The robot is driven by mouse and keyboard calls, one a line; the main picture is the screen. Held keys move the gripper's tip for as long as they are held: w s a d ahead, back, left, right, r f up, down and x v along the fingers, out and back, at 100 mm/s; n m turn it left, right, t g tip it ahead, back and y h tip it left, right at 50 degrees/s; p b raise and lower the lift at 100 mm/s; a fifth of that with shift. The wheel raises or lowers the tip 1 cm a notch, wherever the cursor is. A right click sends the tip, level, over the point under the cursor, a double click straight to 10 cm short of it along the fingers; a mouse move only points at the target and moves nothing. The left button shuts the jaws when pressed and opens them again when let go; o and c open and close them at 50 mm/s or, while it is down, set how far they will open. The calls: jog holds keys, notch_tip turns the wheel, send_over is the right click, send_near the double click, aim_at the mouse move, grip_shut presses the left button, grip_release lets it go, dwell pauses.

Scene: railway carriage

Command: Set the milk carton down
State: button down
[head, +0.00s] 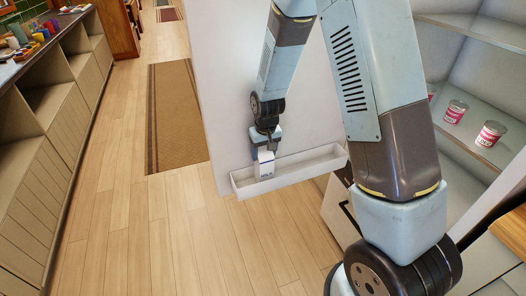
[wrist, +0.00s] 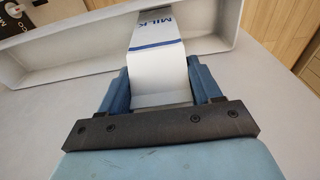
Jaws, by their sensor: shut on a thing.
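The milk carton (head: 265,165) is white with blue bands and lettering. My gripper (head: 266,148) is shut on its top end, with a finger on either side. In the wrist view, the carton (wrist: 157,62) runs out from between the blue fingers of my gripper (wrist: 160,92) toward the grey door bin (wrist: 85,55). In the head view, the carton's lower part is at the left part of the door bin (head: 310,166), which hangs on a pale open door (head: 225,110). I cannot tell if its base touches the bin floor.
Pale shelves at the right hold several red and white cans (head: 490,134). A wooden counter (head: 50,110) with colourful items runs along the left. A brown mat (head: 175,115) lies on the plank floor (head: 170,230), which is clear in the middle.

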jog(key=shift+s+a+r, duration=0.1)
jog(key=shift+s+a, duration=0.05)
jog(key=shift+c, duration=1)
grip_release()
